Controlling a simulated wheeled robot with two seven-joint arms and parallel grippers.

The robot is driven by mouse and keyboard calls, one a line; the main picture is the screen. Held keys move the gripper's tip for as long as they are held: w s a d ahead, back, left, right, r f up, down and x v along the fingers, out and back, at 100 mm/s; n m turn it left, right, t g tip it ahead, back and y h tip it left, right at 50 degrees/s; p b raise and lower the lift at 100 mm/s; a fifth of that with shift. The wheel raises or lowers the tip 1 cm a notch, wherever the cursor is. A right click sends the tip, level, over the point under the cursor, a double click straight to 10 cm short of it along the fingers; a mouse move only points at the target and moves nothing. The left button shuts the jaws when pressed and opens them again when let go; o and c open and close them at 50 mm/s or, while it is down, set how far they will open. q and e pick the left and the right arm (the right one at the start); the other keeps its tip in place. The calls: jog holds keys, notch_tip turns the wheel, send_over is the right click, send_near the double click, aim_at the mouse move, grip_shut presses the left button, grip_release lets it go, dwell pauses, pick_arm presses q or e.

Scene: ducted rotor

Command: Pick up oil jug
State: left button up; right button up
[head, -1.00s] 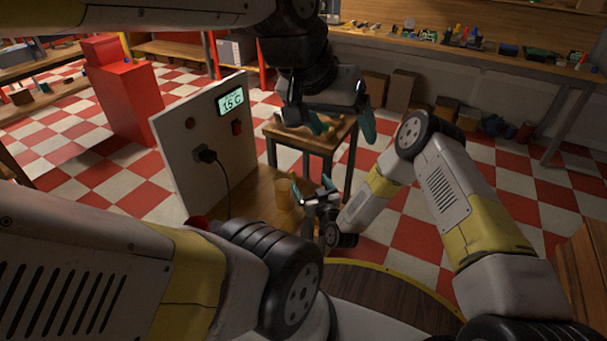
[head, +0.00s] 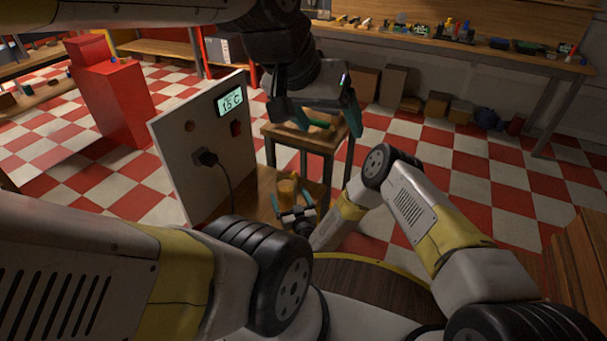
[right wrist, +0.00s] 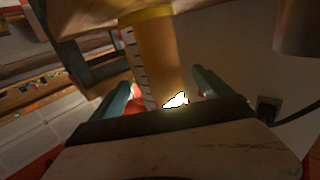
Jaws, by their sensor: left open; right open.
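The oil jug (head: 287,190) is an amber, see-through container on the small wooden table beside the white panel. In the right wrist view, the jug (right wrist: 158,62) has a marked scale down one side and a bright glint low on it. My right gripper (head: 292,203) is open at the jug. In the right wrist view its two teal fingers (right wrist: 163,90) lie on either side of the jug's picture; I cannot tell whether they touch it. My left gripper (head: 316,118) is open and empty, higher in the picture, in front of a wooden stool.
The white panel (head: 178,155) with a temperature display, plug and cable stands left of the jug. A green item (head: 318,124) lies on the stool (head: 290,137). A red cabinet (head: 115,105) stands at left. Checkered floor is free at right.

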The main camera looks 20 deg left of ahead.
jog(key=x, duration=0.3)
jog(key=shift+w+a, duration=0.15)
jog(key=shift+w, duration=0.05)
jog(key=shift+c, duration=0.2)
jog(key=c, duration=1.8)
jog(key=shift+r, duration=0.1)
grip_shut()
jog(key=shift+r, duration=0.1)
